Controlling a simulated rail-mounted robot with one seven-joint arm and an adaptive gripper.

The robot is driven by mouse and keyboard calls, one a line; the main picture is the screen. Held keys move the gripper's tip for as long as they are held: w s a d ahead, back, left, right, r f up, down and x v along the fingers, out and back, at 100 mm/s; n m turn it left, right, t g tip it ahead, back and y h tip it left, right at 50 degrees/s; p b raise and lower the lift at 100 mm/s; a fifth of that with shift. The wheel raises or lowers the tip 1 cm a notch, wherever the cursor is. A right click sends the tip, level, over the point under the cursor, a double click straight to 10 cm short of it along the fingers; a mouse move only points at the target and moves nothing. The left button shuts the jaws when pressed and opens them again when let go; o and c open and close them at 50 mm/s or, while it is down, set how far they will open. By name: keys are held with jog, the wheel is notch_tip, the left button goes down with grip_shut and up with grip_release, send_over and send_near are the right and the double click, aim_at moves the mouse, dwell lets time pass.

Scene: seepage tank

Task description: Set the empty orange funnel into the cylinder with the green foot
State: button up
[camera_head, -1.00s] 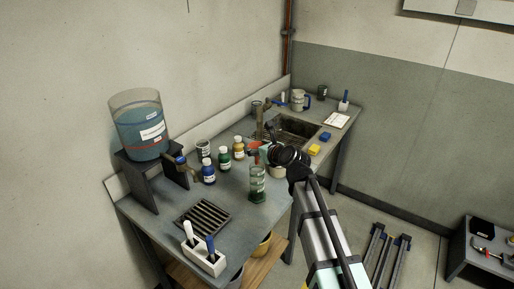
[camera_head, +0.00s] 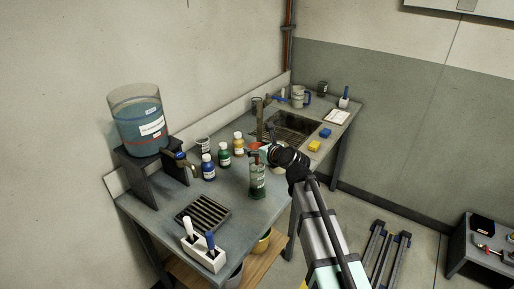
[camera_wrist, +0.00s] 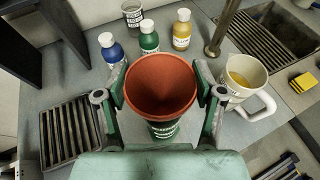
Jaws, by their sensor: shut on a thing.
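The orange funnel (camera_wrist: 160,75) is between the two green fingers of my gripper (camera_wrist: 161,92) in the wrist view, wide mouth up; its inside looks empty. My gripper is shut on it. The clear cylinder with the green foot (camera_head: 258,183) stands on the bench in the head view, just below my gripper (camera_head: 265,151). In the wrist view the cylinder's labelled side (camera_wrist: 163,131) shows under the funnel's near rim. The funnel (camera_head: 254,146) shows only partly in the head view. Its spout is hidden, so I cannot tell whether it is inside the cylinder.
Blue (camera_wrist: 111,47), green (camera_wrist: 149,38) and yellow (camera_wrist: 182,30) bottles stand just behind the funnel. A white jug with yellow liquid (camera_wrist: 243,78) is close on the right. A drain grate (camera_wrist: 70,130) lies left. The sink (camera_head: 291,127) is farther back.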

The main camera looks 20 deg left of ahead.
aim_at(257, 164)
jog(key=shift+f+b, duration=0.8)
jog(key=shift+f, duration=1.15)
jog(key=o, duration=1)
jog(key=v, duration=1.2)
jog(key=shift+f, duration=0.1)
